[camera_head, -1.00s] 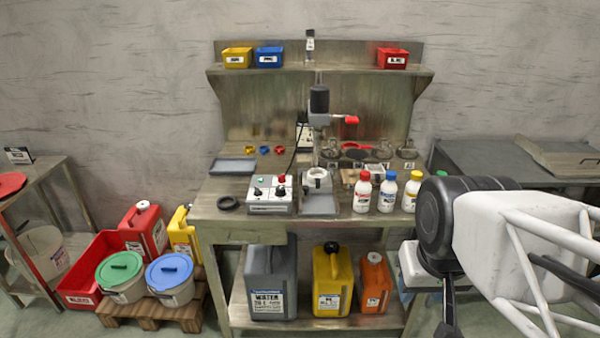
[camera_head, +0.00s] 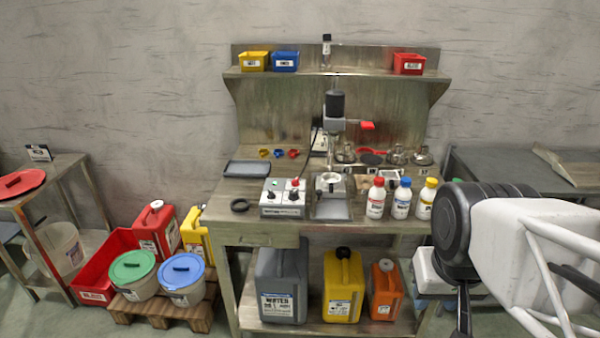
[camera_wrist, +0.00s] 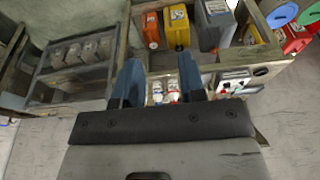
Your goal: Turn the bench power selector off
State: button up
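A white control box (camera_head: 284,206) sits on the front of the workbench (camera_head: 222,207), left of the mixer stand (camera_head: 336,150). It carries black knobs (camera_head: 293,197), a green piece (camera_head: 272,184) and a red piece (camera_head: 294,183). Which knob is the power selector, and its setting, are too small to tell. The box also shows in the wrist view (camera_wrist: 235,84), right of the fingers. My gripper (camera_wrist: 159,82) is open and empty, its two blue-grey fingers apart. It is away from the box; in the head view only my arm shows, at the right.
Red, blue and yellow-capped bottles (camera_head: 401,200) stand right of the mixer stand. A black ring (camera_head: 240,205) and a grey tray (camera_head: 246,168) lie left of the box. Jerrycans (camera_head: 342,286) stand on the lower shelf. Lidded buckets (camera_head: 181,279) stand on a pallet at left.

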jog(key=w+a+r+m, duration=0.1)
jog(key=w+a+r, duration=0.15)
jog(key=w, duration=0.75)
jog(key=w+a+r+m, duration=0.1)
jog(key=w+r, duration=0.3)
jog(key=w, duration=0.5)
jog(key=m+g, duration=0.3)
jog(key=m, duration=0.1)
send_over(297, 178)
notch_tip(297, 178, down, 19)
jog(key=shift+w, duration=0.15)
jog(key=shift+f, duration=0.1)
jog(key=shift+f, duration=3.8)
grip_shut()
